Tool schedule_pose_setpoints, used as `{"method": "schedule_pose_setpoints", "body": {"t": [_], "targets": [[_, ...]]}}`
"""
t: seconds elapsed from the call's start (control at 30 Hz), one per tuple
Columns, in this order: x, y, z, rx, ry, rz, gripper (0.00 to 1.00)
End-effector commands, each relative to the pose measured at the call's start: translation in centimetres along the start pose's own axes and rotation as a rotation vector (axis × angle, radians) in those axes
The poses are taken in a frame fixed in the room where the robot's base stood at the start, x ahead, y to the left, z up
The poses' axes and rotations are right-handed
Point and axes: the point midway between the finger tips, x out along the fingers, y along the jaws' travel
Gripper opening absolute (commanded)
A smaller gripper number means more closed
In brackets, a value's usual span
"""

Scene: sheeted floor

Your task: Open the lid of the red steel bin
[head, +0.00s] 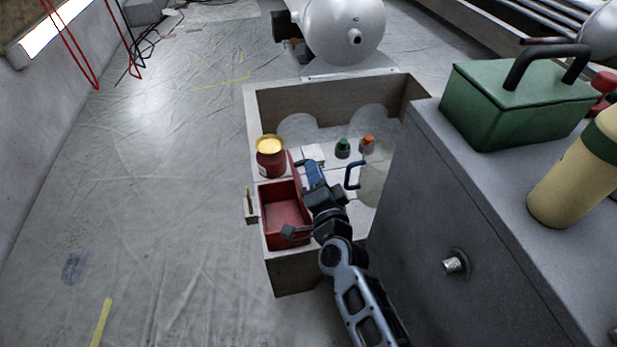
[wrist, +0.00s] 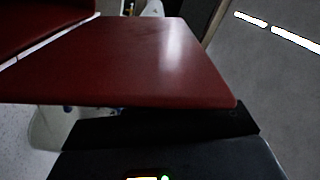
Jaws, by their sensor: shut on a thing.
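The red steel bin (head: 284,228) sits in the front left part of a large open-topped box, and its inside shows from above. Its red lid (head: 296,172) stands raised, seen nearly edge-on along the bin's right side. My gripper (head: 309,172) is at the lid, right of the bin, shut on the lid's edge; its fingertips are partly hidden in the head view. In the wrist view the lid (wrist: 150,62) fills the upper middle as a flat red panel, with the dark gripper finger (wrist: 180,128) against its near edge.
The large box (head: 250,115) also holds a red jar with a yellow top (head: 270,158), a green-capped item (head: 343,148) and a clear jug with a blue handle (head: 372,178). A tall grey cabinet (head: 440,215) stands close on the right.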

Motion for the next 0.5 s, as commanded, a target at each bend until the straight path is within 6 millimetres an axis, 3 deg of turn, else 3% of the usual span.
{"method": "schedule_pose_setpoints", "body": {"t": [0.03,0.5], "targets": [[-0.13,0.74,0.06,0.026,-0.001,0.006,0.00],[-0.14,1.20,0.00,0.167,-0.006,0.007,0.00]]}}
